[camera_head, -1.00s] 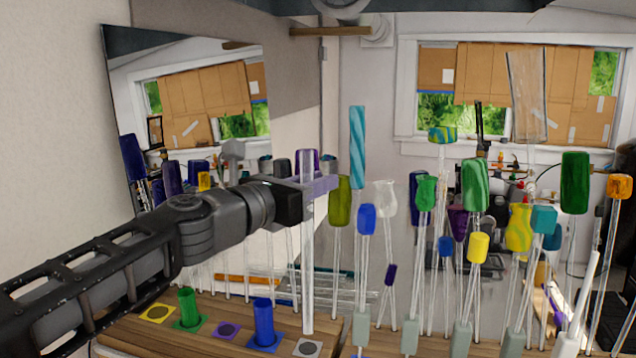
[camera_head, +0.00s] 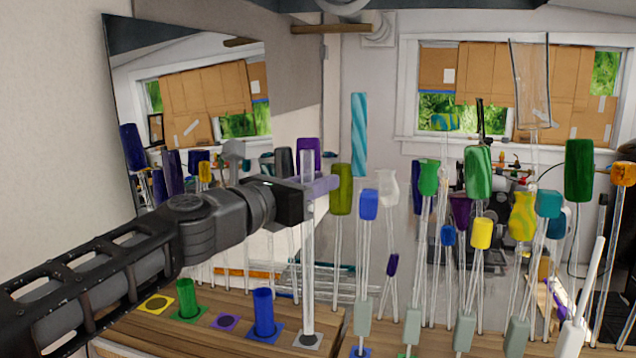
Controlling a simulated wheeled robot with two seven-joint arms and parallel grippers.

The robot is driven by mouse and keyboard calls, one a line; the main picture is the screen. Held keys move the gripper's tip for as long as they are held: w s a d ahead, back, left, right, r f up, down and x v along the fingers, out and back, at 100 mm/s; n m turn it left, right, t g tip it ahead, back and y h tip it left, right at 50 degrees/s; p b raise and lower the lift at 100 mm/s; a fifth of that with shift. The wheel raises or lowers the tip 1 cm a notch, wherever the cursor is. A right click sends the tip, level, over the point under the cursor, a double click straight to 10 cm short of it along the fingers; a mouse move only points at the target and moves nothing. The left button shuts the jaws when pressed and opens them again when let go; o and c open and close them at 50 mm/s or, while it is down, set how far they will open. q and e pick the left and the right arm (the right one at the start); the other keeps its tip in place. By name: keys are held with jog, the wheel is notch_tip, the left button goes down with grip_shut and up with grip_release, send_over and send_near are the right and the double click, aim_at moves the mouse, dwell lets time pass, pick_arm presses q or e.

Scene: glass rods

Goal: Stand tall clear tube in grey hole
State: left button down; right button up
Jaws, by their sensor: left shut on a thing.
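My left gripper (camera_head: 318,192) is shut on the tall clear tube (camera_head: 308,265) around its upper part. The tube is upright, and its top shows above the fingers. Its lower end meets the dark hole of the grey square (camera_head: 297,341) at the front edge of the wooden board in the picture. I cannot tell how deep the end is in the hole. My right gripper is not in view.
On the wooden board (camera_head: 225,303), a blue tube (camera_head: 264,312) and a green tube (camera_head: 187,298) stand on coloured squares left of the clear tube. The yellow square (camera_head: 157,304) and purple square (camera_head: 224,322) are bare. Many colour-topped glass rods crowd the right side.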

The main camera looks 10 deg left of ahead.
pick_arm(q)
jog(key=shift+r, duration=0.1)
jog(key=shift+f, duration=0.2)
notch_tip(320, 180, down, 6)
jog(key=b, duration=0.6)
jog(key=shift+s, duration=0.15)
dwell(0.5)
jog(key=shift+f+b, duration=0.4)
jog(key=shift+f, duration=0.05)
dwell(0.5)
jog(key=c, duration=1.2)
grip_release()
jog(key=v, duration=0.7)
jog(key=shift+s+a, duration=0.25)
jog(key=shift+s, duration=0.1)
